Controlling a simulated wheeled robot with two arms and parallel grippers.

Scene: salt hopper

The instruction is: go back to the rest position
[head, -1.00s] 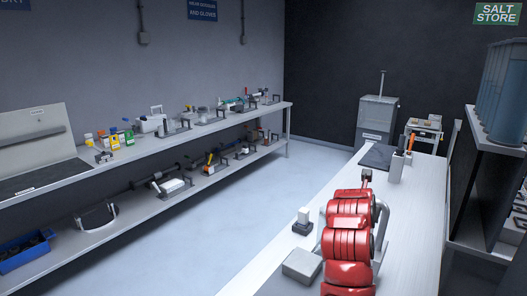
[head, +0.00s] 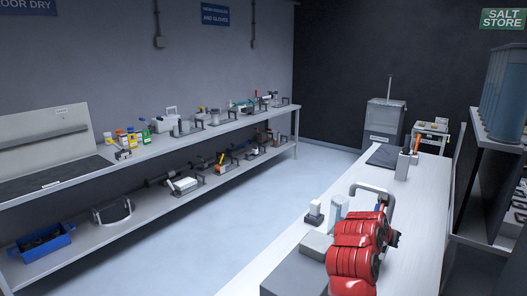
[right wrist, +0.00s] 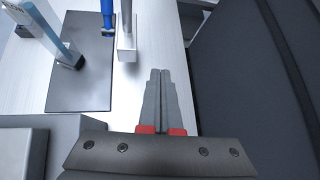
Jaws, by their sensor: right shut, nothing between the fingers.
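My right arm shows red at the lower right of the head view, folded above the white bench (head: 415,220). Its gripper cannot be made out clearly there. In the right wrist view my right gripper (right wrist: 160,75) is shut and empty, its grey fingers pressed together. The fingers point towards a pale metal post (right wrist: 127,45) and stand over the bench's edge region, apart from the things on it. My left gripper is in neither view.
A dark plate (right wrist: 85,75) and a blue-handled tool (right wrist: 107,12) lie near the post. A dark shelf (head: 488,150) stands right. The floor (head: 240,205) is clear.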

